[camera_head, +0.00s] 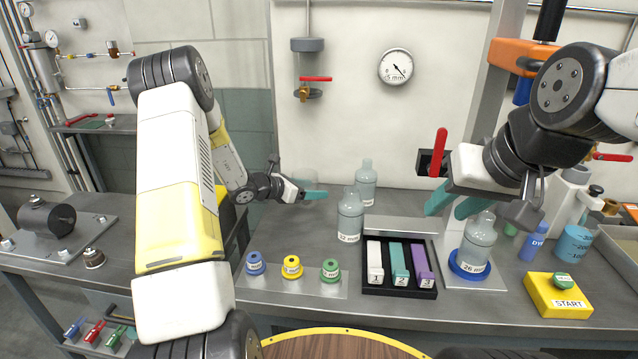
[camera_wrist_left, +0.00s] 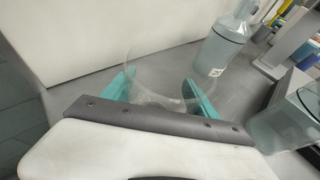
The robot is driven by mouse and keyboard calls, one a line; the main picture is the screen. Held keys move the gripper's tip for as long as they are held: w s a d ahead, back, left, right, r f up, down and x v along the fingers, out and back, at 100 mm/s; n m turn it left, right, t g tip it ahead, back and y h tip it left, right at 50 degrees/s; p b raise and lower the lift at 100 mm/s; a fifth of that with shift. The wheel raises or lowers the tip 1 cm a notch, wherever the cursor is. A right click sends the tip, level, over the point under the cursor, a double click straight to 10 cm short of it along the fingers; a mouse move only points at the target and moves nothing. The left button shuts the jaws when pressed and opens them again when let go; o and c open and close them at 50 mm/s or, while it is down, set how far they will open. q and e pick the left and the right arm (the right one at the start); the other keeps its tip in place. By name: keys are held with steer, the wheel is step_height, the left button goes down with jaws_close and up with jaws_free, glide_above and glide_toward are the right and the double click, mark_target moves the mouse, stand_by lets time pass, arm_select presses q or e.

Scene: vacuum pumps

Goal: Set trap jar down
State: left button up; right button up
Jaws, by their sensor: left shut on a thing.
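My left gripper (camera_head: 312,193) is low over the back part of the bench, left of the glass bottles. It is shut on a clear, faint glass jar (camera_head: 302,182). In the left wrist view the clear jar (camera_wrist_left: 160,75) stands between the teal fingers, its rim and walls hard to make out. I cannot tell whether its base touches the bench. My right gripper (camera_head: 457,203) has its teal fingers apart, above and left of a bottle marked 26 (camera_head: 479,250) on a blue ring (camera_head: 469,272).
Glass bottles (camera_head: 350,218) (camera_head: 366,180) stand to the right of the left gripper. A black tray (camera_head: 400,291) holds white, teal and purple blocks. Blue, yellow and green stoppers (camera_head: 291,267) sit in front. A yellow START box (camera_head: 557,297) is at right. The bench left of the bottles is mostly clear.

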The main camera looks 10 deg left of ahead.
arm_select(q)
steer(key=shift+f, duration=0.2)
steer(key=o, duration=1.9)
steer(key=shift+c, duration=0.2)
steer(key=v, duration=0.8)
steer(key=shift+f, duration=0.1)
steer(key=shift+c, duration=0.2)
jaws_close()
steer(key=shift+d, duration=0.1)
